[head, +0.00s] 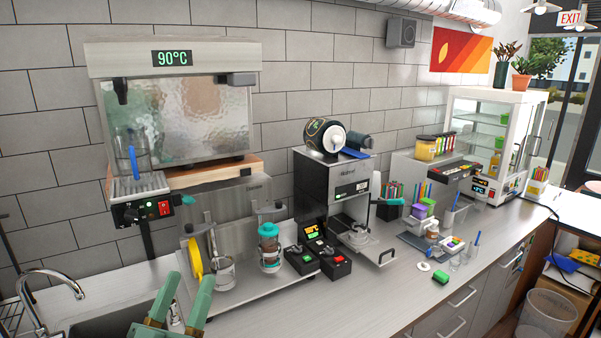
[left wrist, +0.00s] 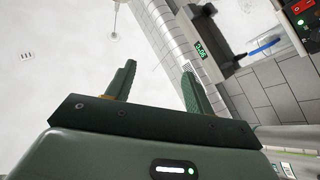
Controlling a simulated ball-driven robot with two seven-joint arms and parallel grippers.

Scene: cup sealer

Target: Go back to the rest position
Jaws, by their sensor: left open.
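My left gripper (head: 187,278) shows at the bottom left of the head view, in front of the counter near the sink. Its two green fingers are apart, with nothing between them. In the left wrist view the same gripper (left wrist: 158,68) points up toward the ceiling, its fingers spread and empty. My right gripper is in neither view.
A sink tap (head: 48,284) is at the lower left. A water boiler (head: 180,115) reading 90°C hangs on the wall. A blender (head: 269,247) and a black control box (head: 335,262) stand beside the sealer. A glass display case (head: 490,140) is farther right. The front counter strip is mostly clear.

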